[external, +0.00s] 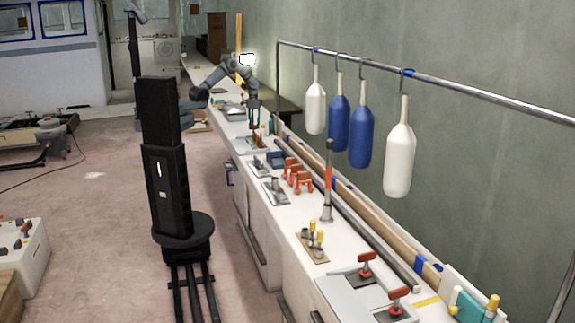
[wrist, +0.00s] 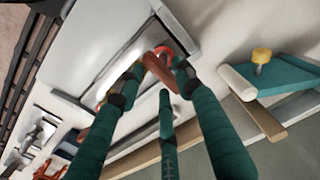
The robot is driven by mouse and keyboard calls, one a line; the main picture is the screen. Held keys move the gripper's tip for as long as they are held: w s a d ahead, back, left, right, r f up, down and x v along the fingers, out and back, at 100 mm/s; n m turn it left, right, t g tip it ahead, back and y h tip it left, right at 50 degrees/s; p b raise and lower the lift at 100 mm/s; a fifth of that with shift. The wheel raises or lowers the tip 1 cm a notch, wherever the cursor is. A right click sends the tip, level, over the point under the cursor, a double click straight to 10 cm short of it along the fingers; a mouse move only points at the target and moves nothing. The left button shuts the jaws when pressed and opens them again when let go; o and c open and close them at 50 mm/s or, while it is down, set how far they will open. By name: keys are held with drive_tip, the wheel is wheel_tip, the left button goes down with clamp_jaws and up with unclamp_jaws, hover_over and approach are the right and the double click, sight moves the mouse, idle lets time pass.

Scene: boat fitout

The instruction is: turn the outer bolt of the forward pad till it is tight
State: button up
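My gripper (external: 253,130) points down over a grey plate-like fitting (external: 244,146) far along the white bench in the external view. In the wrist view, my gripper's green fingers (wrist: 157,76) stand apart around a red-brown handle-like piece (wrist: 158,68). That piece lies between the fingertips and overlaps the right one; I cannot tell whether they touch. It stands over a pale panel with a grey frame (wrist: 200,42). The bolt itself cannot be made out clearly, as the fingers and the red-brown piece cover that spot.
Nearer on the bench are orange clamps (external: 298,178), an upright post (external: 328,185) and red-handled fittings (external: 366,265). Bottle-shaped fenders (external: 361,135) hang from a rail on the right. A teal block with a yellow knob (wrist: 262,56) lies right of my fingers.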

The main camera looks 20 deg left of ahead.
drive_tip(key=shift+a+f, duration=0.1)
drive_tip(key=shift+f, duration=0.25)
drive_tip(key=shift+c, duration=0.3)
drive_tip(key=shift+w, duration=0.1)
drive_tip(key=c, duration=0.7)
clamp_jaws()
